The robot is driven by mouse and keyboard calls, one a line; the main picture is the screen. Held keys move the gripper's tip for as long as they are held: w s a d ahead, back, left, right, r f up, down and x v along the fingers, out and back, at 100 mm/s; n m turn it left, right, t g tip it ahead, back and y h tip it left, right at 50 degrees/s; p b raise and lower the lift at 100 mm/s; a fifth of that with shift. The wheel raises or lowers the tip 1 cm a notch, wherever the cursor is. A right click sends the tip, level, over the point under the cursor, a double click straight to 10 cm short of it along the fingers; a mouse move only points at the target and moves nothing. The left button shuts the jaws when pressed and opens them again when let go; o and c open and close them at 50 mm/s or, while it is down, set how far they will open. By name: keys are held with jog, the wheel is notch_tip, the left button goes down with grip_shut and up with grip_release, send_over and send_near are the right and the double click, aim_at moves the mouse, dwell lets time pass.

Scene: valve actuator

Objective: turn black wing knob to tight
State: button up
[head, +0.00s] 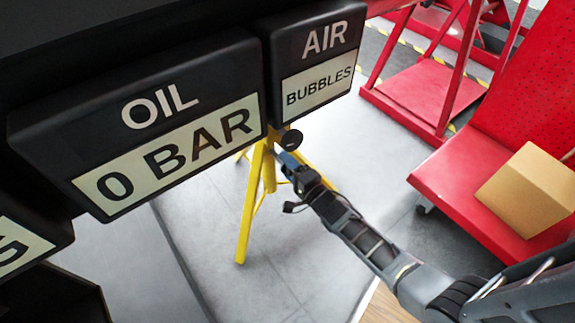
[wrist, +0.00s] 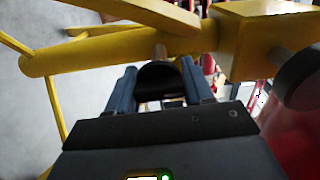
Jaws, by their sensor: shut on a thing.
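The black wing knob (wrist: 158,77) sits on a short metal stem at the side of a yellow tube in the wrist view. My gripper (wrist: 158,84) has one blue-grey finger on each side of the knob and is shut on it. In the head view my gripper (head: 277,153) reaches up to the top of the yellow stand (head: 258,185), just below the AIR and OIL signs. I cannot make out the wing knob there. The knob's turn angle is hard to read in the wrist view.
A round black knob (head: 291,139) is close beside my gripper; one also shows at the right of the wrist view (wrist: 302,78). The OIL sign (head: 140,120) reads 0 BAR; the AIR sign (head: 316,62) reads BUBBLES. A red cart with a cardboard box (head: 530,190) stands right.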

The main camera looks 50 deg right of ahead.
dwell(0.3)
jog(key=o, duration=1)
jog(key=shift+c, duration=0.2)
jog(key=p+v, duration=0.2)
jog(key=v, duration=0.5)
jog(key=shift+s, duration=0.4)
jog(key=shift+a, duration=0.15)
